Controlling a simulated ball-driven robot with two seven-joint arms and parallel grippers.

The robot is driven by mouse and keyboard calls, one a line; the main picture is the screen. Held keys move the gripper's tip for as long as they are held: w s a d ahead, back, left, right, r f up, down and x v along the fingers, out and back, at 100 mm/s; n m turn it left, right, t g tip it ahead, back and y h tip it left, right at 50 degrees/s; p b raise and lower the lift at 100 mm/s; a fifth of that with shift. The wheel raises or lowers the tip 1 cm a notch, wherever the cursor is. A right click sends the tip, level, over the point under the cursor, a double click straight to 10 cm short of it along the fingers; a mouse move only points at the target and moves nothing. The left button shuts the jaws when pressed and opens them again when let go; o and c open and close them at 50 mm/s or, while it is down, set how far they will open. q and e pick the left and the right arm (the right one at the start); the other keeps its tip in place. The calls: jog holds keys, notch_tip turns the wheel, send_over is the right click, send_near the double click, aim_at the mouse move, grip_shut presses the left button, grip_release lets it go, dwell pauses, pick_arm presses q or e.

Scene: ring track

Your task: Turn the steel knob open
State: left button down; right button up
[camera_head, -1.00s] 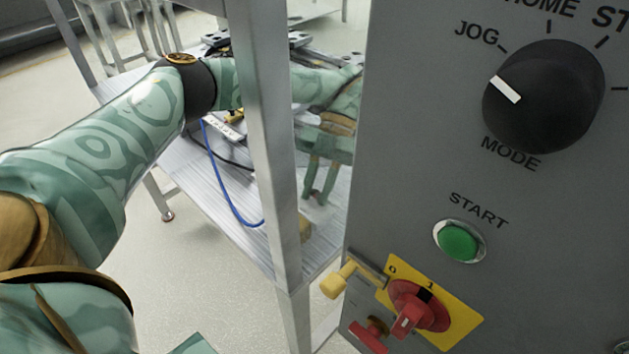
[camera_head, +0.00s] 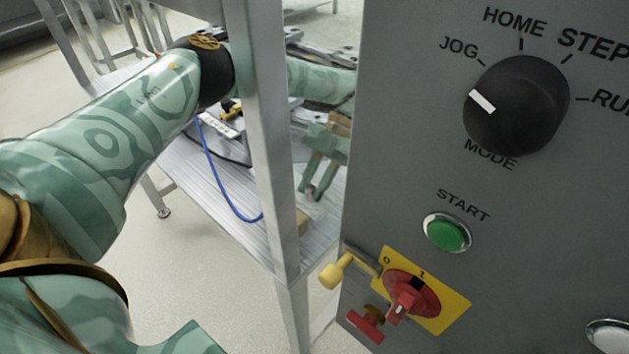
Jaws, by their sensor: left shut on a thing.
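My left gripper (camera_head: 313,192) hangs fingers down behind the grey post, left of the grey control panel. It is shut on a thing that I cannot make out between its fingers. A round pale metal piece (camera_head: 609,336) is cut off by the frame at the lower right of the panel; I cannot tell whether it is the steel knob. The panel's large dial (camera_head: 516,105) is black, with its white mark towards JOG. My left gripper is well away from both. My right gripper is not in view.
A steel post (camera_head: 262,140) stands between my left arm and the panel (camera_head: 400,150). The panel bears a green START button (camera_head: 446,232), a red switch (camera_head: 410,295) on a yellow plate, a yellow handle (camera_head: 335,271) and a small red handle (camera_head: 366,325).

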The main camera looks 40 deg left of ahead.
pick_arm(q)
jog(key=c, duration=1.2)
grip_release()
jog(key=shift+c, duration=0.2)
jog(key=shift+w, duration=0.1)
jog(key=v, duration=0.7)
jog(key=shift+w+r+b, duration=0.2)
jog(key=shift+b, duration=0.2)
